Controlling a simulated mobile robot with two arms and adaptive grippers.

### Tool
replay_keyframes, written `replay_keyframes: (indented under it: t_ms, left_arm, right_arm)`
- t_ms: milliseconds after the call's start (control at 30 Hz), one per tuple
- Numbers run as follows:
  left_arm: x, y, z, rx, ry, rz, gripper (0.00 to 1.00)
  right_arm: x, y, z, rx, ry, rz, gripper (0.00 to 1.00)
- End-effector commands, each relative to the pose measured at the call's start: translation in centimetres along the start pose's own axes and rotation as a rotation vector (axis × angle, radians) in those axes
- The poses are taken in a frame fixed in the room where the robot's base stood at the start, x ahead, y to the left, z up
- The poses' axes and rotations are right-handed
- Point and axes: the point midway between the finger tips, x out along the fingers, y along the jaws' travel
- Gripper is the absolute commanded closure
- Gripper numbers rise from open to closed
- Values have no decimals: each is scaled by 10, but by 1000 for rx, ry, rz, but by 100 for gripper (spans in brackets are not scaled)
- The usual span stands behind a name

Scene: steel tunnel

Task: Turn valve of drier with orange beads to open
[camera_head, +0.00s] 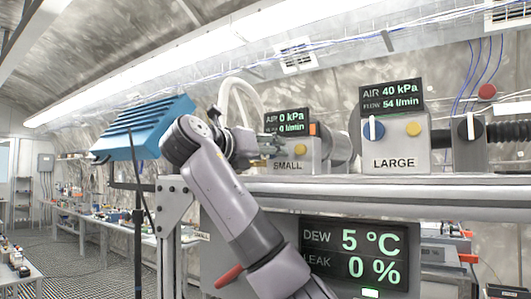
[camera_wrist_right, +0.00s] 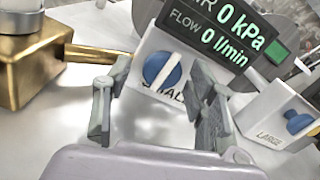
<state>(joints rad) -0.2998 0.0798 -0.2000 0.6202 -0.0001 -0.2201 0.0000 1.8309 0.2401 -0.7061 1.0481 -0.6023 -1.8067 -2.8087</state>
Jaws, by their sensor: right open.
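No drier with orange beads can be made out in either view. My right gripper (camera_head: 268,146) is at the left front of the box marked SMALL (camera_head: 287,166). In the right wrist view my right gripper (camera_wrist_right: 155,95) is open and empty. Its fingers are spread on either side of the lower part of the SMALL box, whose blue knob (camera_wrist_right: 160,69) with a pale bar shows just beyond them. I cannot tell whether the fingers touch the box. The SMALL display (camera_head: 287,122) reads 0 kPa and 0 l/min. My left gripper is not in view.
The LARGE box (camera_head: 394,150) has a blue knob (camera_head: 373,129) and a yellow button; its display reads 40 kPa, 54 l/min. A black knob (camera_head: 470,127) is farther right. A brass block (camera_wrist_right: 75,57) stands left of SMALL. A lower display (camera_head: 352,255) shows 5 °C, 0 %.

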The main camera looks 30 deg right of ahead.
Motion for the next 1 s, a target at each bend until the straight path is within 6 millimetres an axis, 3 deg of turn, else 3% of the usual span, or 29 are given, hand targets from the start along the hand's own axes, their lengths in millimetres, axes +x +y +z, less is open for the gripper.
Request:
replay_keyframes:
  t_ms: [233, 367, 800, 1000]
  left_arm:
    - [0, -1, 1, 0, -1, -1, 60]
    - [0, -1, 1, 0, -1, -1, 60]
    - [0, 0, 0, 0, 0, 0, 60]
    - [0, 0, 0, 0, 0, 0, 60]
  right_arm:
    - [-1, -1, 1, 2, -2, 0, 48]
    - [-11, 0, 2, 3, -4, 2, 48]
    - [-100, 0, 1, 3, -4, 2, 48]
    - [-118, 1, 0, 1, -2, 3, 48]
